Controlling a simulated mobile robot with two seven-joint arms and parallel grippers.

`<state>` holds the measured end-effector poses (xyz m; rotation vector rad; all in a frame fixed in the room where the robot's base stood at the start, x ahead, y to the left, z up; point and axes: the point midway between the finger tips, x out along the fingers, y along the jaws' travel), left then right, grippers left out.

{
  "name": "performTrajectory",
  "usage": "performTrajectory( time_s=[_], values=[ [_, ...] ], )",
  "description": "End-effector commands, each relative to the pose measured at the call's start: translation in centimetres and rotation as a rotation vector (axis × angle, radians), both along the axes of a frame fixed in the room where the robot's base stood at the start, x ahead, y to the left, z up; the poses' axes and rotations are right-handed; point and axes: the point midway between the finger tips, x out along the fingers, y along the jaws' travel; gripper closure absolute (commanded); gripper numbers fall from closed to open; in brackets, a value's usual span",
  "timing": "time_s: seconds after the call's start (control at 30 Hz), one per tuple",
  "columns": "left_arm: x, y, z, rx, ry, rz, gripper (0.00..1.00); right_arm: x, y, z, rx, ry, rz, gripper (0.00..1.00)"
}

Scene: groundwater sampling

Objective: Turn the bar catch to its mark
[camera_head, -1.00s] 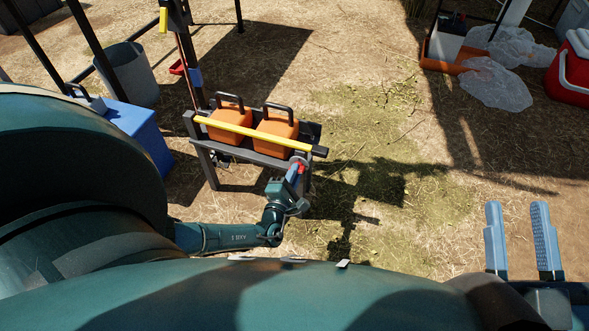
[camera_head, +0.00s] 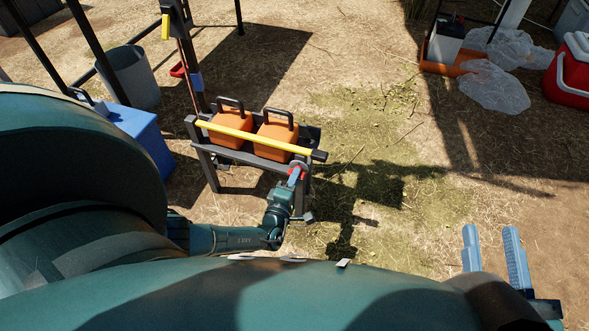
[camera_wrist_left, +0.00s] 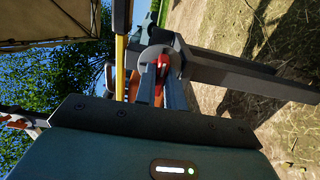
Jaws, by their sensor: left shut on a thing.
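The bar catch (camera_wrist_left: 163,66) is a small red handle in front of a grey round plate (camera_wrist_left: 150,53) in the left wrist view. In the head view it sits at the right end of the rack, below the yellow bar (camera_head: 255,139). My left gripper (camera_head: 297,174) is shut on it; its two blue fingers (camera_wrist_left: 161,84) stand either side of the red part in the wrist view. The fingers hide part of the catch, and I cannot make out its mark. My right gripper (camera_head: 491,231) is open and empty at the lower right.
The dark rack (camera_head: 205,160) holds two orange cases (camera_head: 231,128) behind the yellow bar. A blue box (camera_head: 140,135) and a grey bin (camera_head: 133,77) stand to the left. A red cooler (camera_head: 573,75) and clear plastic bags (camera_head: 494,85) lie far right. The ground right of the rack is clear.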

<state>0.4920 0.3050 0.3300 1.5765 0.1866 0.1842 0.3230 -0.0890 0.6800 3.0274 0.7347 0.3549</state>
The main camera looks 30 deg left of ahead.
Motion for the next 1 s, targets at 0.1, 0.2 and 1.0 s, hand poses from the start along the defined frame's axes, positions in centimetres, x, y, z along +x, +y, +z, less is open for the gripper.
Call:
performTrajectory(
  time_s=[0.1, 0.2, 1.0],
  values=[
    [0.18, 0.11, 0.12, 0.006, -0.002, 0.001, 1.00, 0.02, -0.05, 0.02, -0.001, -0.002, -0.001, 0.64],
    [0.19, 0.12, 0.13, 0.005, -0.002, 0.001, 1.00, 0.01, -0.05, 0.03, -0.002, -0.003, -0.001, 0.64],
    [0.15, 0.43, -0.02, 0.002, 0.000, 0.000, 0.67, 0.09, -0.03, 0.22, -0.007, -0.012, 0.005, 0.64]
  ],
)
